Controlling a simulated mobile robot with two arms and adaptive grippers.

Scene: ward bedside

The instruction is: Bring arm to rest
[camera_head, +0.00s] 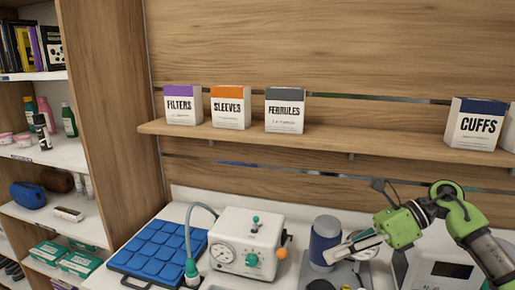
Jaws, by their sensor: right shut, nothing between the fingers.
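My right arm, green and dark grey, comes in from the right edge and bends above the counter. Its gripper (332,255) points left and down, and its fingers are shut and empty. My left gripper is not in view.
A white device with a gauge (243,243) and a blue gridded tray (150,250) stand left on the counter. A grey device with a screen (447,270) sits behind my arm. Above, a wooden shelf (350,138) holds FILTERS, SLEEVES, FERRULES and CUFFS boxes. A stocked shelving unit (100,120) stands left.

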